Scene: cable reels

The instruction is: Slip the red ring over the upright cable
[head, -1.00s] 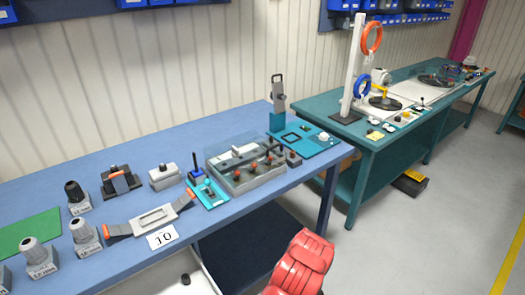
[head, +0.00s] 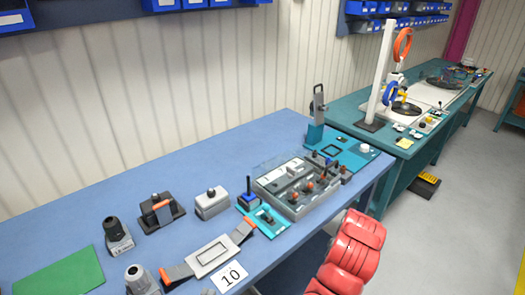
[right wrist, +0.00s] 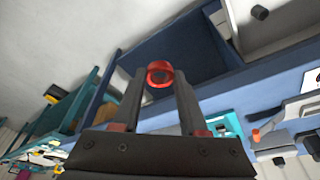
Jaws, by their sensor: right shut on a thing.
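In the right wrist view, my right gripper (right wrist: 158,85) is shut on the red ring (right wrist: 160,73). The ring sits between the fingertips with its opening visible. On the blue bench in the head view, a thin dark upright piece (head: 248,186) stands in a small blue block; it may be the upright cable, but it is too small to be sure. The ring is not identifiable in the head view, so its distance from that piece is unclear. My left gripper cannot be made out clearly in the head view.
On the blue bench (head: 185,165) stand a grey tray of parts (head: 297,206), a grey box (head: 211,203), a tall clamp (head: 317,110) and a green mat (head: 55,275). The far teal bench carries a white post (head: 380,75) with orange and blue loops.

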